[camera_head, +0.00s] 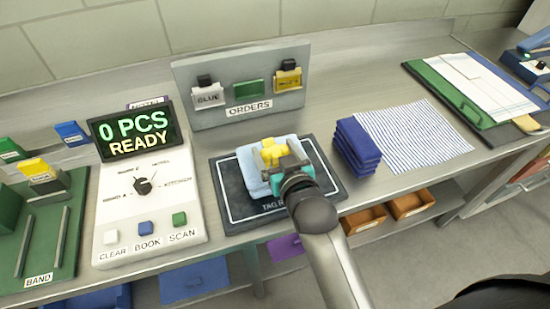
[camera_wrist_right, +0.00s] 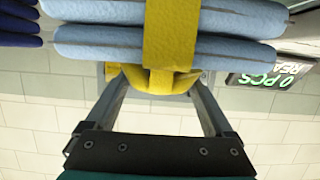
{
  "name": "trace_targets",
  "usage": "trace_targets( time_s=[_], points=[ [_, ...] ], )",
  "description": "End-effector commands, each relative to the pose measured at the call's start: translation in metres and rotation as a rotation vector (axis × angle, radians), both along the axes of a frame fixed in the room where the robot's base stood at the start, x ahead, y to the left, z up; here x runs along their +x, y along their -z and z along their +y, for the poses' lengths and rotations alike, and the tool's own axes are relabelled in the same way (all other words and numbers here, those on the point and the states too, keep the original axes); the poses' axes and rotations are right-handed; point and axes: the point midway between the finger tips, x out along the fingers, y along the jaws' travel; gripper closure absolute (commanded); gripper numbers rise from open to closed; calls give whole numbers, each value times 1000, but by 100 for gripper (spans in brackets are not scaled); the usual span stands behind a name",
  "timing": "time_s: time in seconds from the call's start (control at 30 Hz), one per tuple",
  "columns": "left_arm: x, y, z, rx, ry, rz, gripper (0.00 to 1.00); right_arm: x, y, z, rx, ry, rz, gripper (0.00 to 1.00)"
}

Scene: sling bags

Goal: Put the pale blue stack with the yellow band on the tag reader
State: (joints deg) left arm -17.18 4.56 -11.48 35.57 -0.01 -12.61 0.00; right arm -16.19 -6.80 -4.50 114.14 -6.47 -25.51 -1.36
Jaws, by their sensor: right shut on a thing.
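The pale blue stack (camera_head: 250,172) with its yellow band (camera_head: 270,150) is over the tag reader (camera_head: 227,191), a dark pad with a white outline. My right gripper (camera_head: 282,165) is shut on the band's yellow loop, seen in the right wrist view (camera_wrist_right: 160,80). The folded blue layers (camera_wrist_right: 95,42) lie just beyond the fingertips. I cannot tell whether the stack touches the pad or hangs slightly above it. My arm hides part of the pad's near edge and label. My left gripper is not in view.
A control box (camera_head: 145,200) left of the pad shows "0 PCS READY". A dark blue folded stack (camera_head: 358,148) stands close right of the pad, beside a striped cloth (camera_head: 415,135). The orders board (camera_head: 242,85) stands behind. Bare steel counter lies between board and cloth.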

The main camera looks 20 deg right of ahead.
Motion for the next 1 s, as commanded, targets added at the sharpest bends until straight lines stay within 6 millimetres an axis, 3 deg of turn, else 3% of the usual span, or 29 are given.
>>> trace_targets(
  time_s=[0.13, 0.57, 0.6, 0.7, 1.0],
  points=[
    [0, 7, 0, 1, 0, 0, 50, 1, 18, 0, 0, 0, -7, 100],
    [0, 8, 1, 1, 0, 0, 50, 1, 23, 0, 0, 0, -8, 100],
    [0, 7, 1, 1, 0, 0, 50, 0, 25, 0, -1, 0, 0, 9],
    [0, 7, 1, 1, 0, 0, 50, 0, 25, 0, -1, 0, 0, 0],
    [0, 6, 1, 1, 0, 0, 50, 0, 20, 0, 0, 0, -2, 0]
  ],
)
